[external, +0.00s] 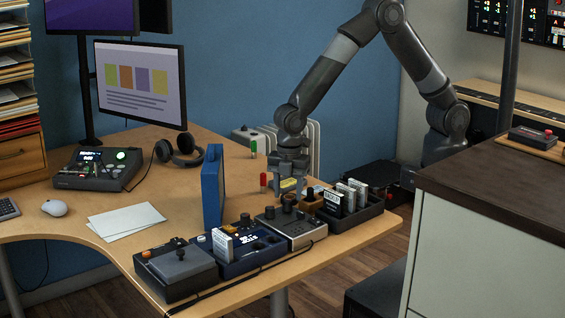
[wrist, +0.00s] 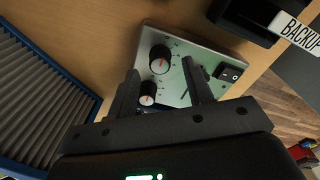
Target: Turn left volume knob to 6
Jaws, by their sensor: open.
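A silver-grey control box (external: 300,233) sits near the front edge of the desk, and its panel (wrist: 186,42) shows in the wrist view. It carries a larger black knob (wrist: 160,58) with a red pointer line and white scale marks around it, and a smaller black knob (wrist: 148,92), also with a red line. The scale numbers are too small to read. I cannot tell for certain which knob is the left volume knob. My gripper (wrist: 160,70) is open and empty. Its fingers point down at the box, with both knobs showing between them; contact is not visible.
A black rocker switch (wrist: 230,72) is on the panel. A dark rack of labelled cartridges (external: 369,209) stands right of the box, a dark blue unit (external: 237,267) left. A blue upright panel (external: 212,187) stands behind. Red (external: 263,182) and green (external: 253,148) cylinders stand nearby.

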